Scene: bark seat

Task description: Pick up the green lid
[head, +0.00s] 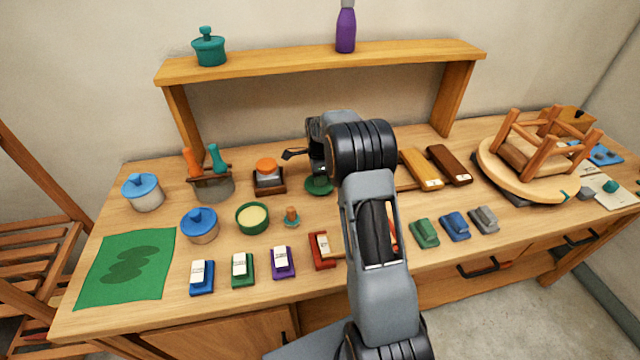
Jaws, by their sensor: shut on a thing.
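The green lid (319,186) is a small dark green disc in the middle of the table, left of my forearm. My gripper (318,173) is over it, pointing down, with its jaws shut on the lid's top. The fingertips are small and partly dark here, and I cannot tell whether the lid is touching the table or slightly above it. An open green pot (252,218) with pale yellow contents stands to the left of the lid.
Left are blue-lidded pots (200,224) and a grey pot of tools (213,188). Brushes and blocks line the front. An upturned stool (530,160) is right. A shelf (320,62) spans behind.

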